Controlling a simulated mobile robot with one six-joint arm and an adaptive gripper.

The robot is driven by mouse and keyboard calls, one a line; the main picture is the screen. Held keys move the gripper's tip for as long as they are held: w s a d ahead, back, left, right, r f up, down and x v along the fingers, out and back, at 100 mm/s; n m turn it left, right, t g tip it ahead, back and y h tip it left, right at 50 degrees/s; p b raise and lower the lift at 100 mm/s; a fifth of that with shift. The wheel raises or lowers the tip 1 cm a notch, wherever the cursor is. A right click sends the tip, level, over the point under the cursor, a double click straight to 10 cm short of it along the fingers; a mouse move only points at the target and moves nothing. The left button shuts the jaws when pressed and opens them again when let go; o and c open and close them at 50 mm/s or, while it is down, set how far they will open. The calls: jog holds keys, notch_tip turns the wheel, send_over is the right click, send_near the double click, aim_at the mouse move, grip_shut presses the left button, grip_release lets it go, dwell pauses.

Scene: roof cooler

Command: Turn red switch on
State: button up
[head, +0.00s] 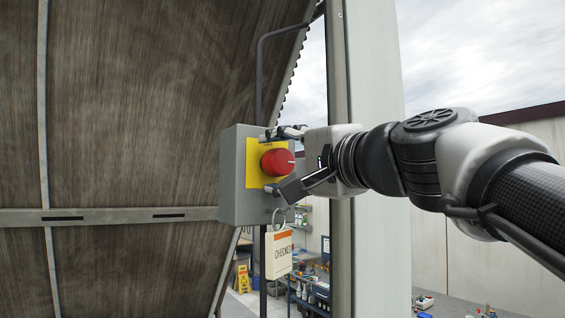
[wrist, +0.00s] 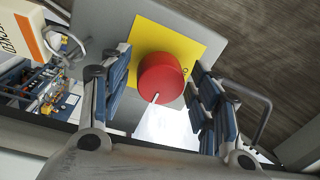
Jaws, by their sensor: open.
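The red switch (head: 277,162) is a round red knob with a white pointer line, on a yellow plate (head: 253,168) on the front of a grey box (head: 232,185). In the head view its white line points right, toward my gripper. My gripper (head: 284,160) comes from the right, with one finger above the knob and one below. In the wrist view the knob (wrist: 162,76) lies between the fingers of my open gripper (wrist: 160,85). Gaps show on both sides of it there, so the fingers look apart from it. The white line points down and slightly left in that view.
A tag reading CHECKED (head: 279,256) hangs on a ring below the box. A grey post (head: 370,240) stands right of the box, behind my gripper. A dark conduit (head: 259,80) rises above the box. Shelves with items (head: 310,285) are farther back.

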jog(key=shift+s, duration=0.1)
jog(key=r+v, duration=0.1)
jog(key=v, duration=1)
jog(key=shift+s+d+f, duration=0.25)
jog(key=shift+s+f, duration=0.1)
jog(key=shift+f, duration=0.2)
jog(key=s+f+n+g+h+b, duration=0.25)
jog(key=f+b, duration=0.35)
jog(key=f, duration=1.4)
jog(key=s+f+n+g+h+b, duration=0.1)
jog(key=f+g+h+b, duration=0.45)
jog(key=f, duration=1.55)
jog(key=s+d+f+n+g+h+b, duration=0.1)
jog(key=s+f+b, duration=0.3)
jog(key=f, duration=0.6)
jog(key=s+d+f+n+g+b, duration=0.1)
jog(key=s+d+f+n+b, duration=0.1)
jog(key=f, duration=0.9)
jog(key=s+d+f+n+g+h+b, duration=0.1)
jog(key=s+d+f+b, duration=0.3)
jog(key=f, duration=0.7)
jog(key=shift+s+d+n+h+b, duration=0.2)
jog(key=shift+s+n+h+b, duration=0.1)
jog(key=shift+s+n+b, duration=0.65)
